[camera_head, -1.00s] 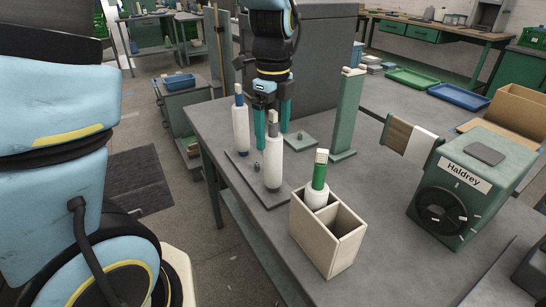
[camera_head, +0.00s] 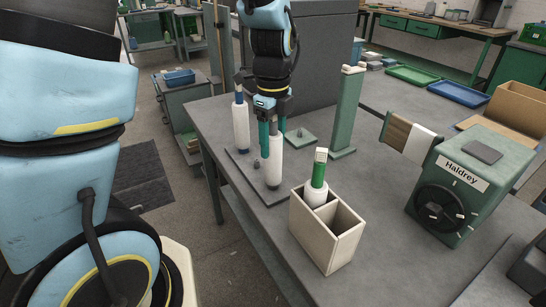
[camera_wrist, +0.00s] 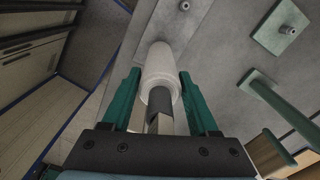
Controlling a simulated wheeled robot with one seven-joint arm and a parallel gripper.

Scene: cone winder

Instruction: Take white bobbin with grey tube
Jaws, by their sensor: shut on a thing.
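The white bobbin with the grey tube (camera_head: 273,172) stands upright on the grey peg plate (camera_head: 241,164). In the wrist view the bobbin (camera_wrist: 159,66) points away from the camera, its dark grey tube (camera_wrist: 160,122) nearest. My gripper (camera_head: 272,135) is over it from above, its green fingers on either side and shut on its upper part. In the head view the gripper hides most of the tube. A white bobbin with a blue tube (camera_head: 241,122) stands just left on the same plate. A white bobbin with a green tube (camera_head: 317,184) stands in the cream box.
The two-compartment cream box (camera_head: 313,243) stands in front, its right compartment empty. A green post (camera_head: 347,113) and a small pegged plate (camera_head: 300,139) are behind. The green Haldrey machine (camera_head: 470,190) is at right. Open tabletop lies between box and machine.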

